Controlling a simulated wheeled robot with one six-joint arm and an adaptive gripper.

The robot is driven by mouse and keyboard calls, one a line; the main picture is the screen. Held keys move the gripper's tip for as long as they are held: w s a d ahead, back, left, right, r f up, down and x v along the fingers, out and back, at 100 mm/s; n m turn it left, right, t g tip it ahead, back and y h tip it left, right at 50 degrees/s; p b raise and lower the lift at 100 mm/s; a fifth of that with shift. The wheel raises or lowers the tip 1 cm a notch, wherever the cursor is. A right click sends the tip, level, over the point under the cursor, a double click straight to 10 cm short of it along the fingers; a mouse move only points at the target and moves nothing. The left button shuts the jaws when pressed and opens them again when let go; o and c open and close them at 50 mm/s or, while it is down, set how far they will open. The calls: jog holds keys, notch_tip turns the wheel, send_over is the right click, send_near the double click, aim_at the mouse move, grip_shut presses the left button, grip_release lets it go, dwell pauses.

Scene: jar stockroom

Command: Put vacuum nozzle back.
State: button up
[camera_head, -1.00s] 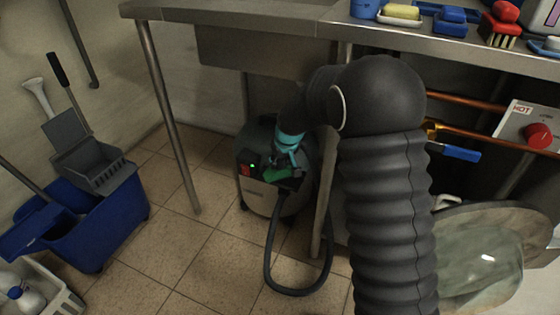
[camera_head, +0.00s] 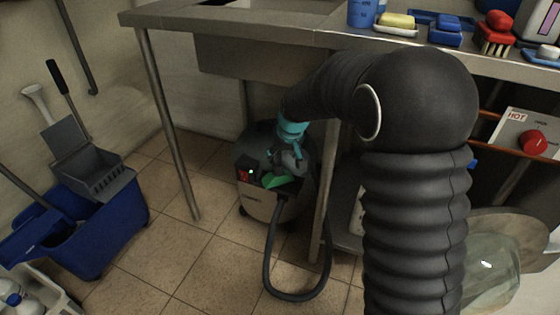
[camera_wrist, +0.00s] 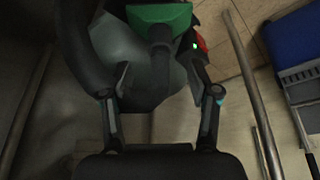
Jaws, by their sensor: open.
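The vacuum (camera_head: 262,205), a dark and beige canister with a small green light, stands on the floor under the counter. A green piece with a short dark tube, which looks like the vacuum nozzle (camera_head: 278,181), is at its top front. In the wrist view the nozzle (camera_wrist: 158,17) is at the top, its dark tube reaching down between the fingers. My gripper (camera_head: 290,162) is just above the nozzle; in the wrist view my gripper (camera_wrist: 160,75) is open, fingers apart on either side of the tube. I cannot tell if the nozzle is fully seated.
A black hose (camera_head: 268,262) loops on the tiles before the vacuum. A table leg (camera_head: 170,120) stands to its left and another leg (camera_head: 323,195) close to its right. A blue mop bucket (camera_head: 95,225) is at left; tiles between are free.

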jog(key=shift+v, duration=1.9)
jog(key=s+d+r+m, duration=0.1)
jog(key=s+d+r, duration=0.4)
jog(key=s, duration=0.3)
jog(key=s+d+r+m, duration=0.1)
jog(key=s+d+r, duration=0.4)
jog(key=s+d, duration=0.15)
jog(key=s+d+m+h, duration=0.1)
jog(key=s+d, duration=0.1)
jog(key=s, duration=0.7)
jog(key=s+d+m+t+h, duration=0.1)
jog(key=s+d+m, duration=0.1)
jog(key=s, duration=0.7)
jog(key=shift+s+d+f, duration=0.25)
jog(key=shift+s+d, duration=0.15)
jog(key=shift+d, duration=0.45)
